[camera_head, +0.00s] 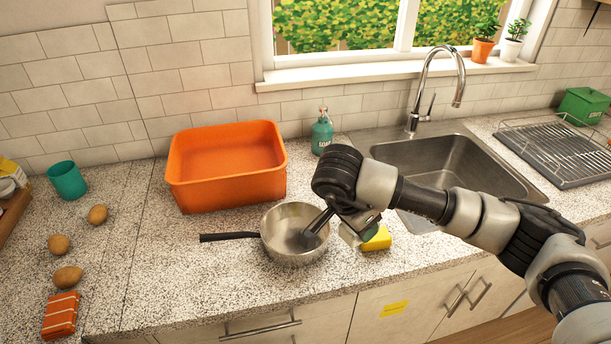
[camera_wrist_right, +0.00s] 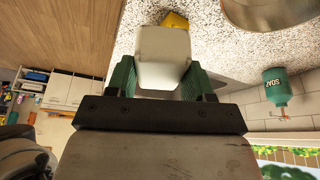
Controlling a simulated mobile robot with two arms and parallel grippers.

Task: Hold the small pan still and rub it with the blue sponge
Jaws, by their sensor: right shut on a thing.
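The small pan (camera_head: 279,250) is a steel pan on the counter, with its dark handle pointing left. A dark bar by my right wrist overlaps its right side. My right gripper (camera_head: 357,232) is just right of the pan, and the arm hides part of it. In the right wrist view, its green fingers (camera_wrist_right: 164,78) are shut on a pale, off-white block (camera_wrist_right: 163,55). I see no clearly blue sponge. A yellow sponge-like block (camera_head: 379,241) lies by the gripper. The pan's rim also shows in the wrist view (camera_wrist_right: 270,18). My left gripper is out of view.
An orange tub (camera_head: 228,190) stands behind the pan, with a teal soap bottle (camera_head: 322,134) beside it. The sink (camera_head: 440,155) and a drying rack (camera_head: 565,155) are at right. Potatoes, a teal cup (camera_head: 67,180) and an orange-striped block (camera_head: 61,314) lie left.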

